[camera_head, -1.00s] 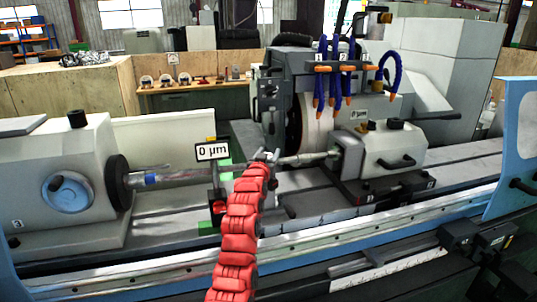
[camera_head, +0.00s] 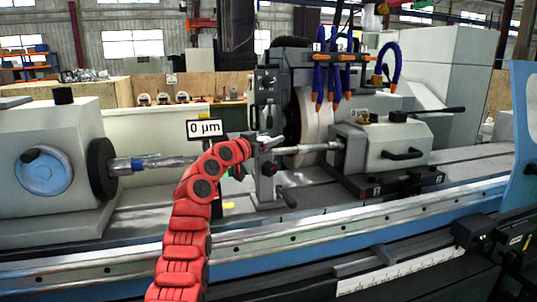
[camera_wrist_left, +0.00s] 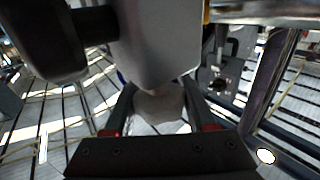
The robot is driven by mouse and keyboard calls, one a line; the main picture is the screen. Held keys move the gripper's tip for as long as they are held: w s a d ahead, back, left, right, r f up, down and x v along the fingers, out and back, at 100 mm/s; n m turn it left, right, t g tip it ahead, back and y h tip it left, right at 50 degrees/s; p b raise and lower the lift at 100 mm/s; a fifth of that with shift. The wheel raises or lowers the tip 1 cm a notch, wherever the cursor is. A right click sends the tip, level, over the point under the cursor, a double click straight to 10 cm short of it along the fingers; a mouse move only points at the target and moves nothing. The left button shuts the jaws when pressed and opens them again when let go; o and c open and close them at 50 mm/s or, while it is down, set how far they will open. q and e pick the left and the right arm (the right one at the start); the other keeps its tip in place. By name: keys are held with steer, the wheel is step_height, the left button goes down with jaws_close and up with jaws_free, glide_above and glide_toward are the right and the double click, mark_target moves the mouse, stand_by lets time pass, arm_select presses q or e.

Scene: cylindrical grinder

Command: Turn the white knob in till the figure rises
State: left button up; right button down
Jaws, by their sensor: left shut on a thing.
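My left gripper (camera_wrist_left: 160,112) has its two fingers on either side of a pale, round knob (camera_wrist_left: 160,104) in the left wrist view, and it is shut on it. The knob sits below a grey machine block (camera_wrist_left: 160,40). In the head view my red left arm comes up from below to the steady rest (camera_head: 266,185) at the workpiece (camera_head: 305,149); the knob cannot be made out there. The small display (camera_head: 205,129) reads 0 µm. My right gripper is not in view.
The headstock (camera_head: 50,165) with its blue dial stands at the left. The tailstock (camera_head: 390,148) with black levers stands at the right. Blue coolant hoses (camera_head: 318,80) hang by the grinding wheel (camera_head: 315,120). The machine's front rail (camera_head: 330,222) runs across below the workpiece.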

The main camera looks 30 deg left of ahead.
arm_select(q)
steer(key=shift+f+m+h, duration=0.1)
steer(key=shift+m+h, duration=0.2)
steer(key=shift+h, duration=0.2)
steer(key=shift+d+m+h, duration=0.25)
steer(key=shift+m+h, duration=0.35)
steer(key=shift+h, duration=0.3)
steer(key=shift+g, duration=0.3)
steer(key=o, duration=1.4)
steer(key=shift+n+y, duration=0.3)
steer(key=shift+y, duration=0.1)
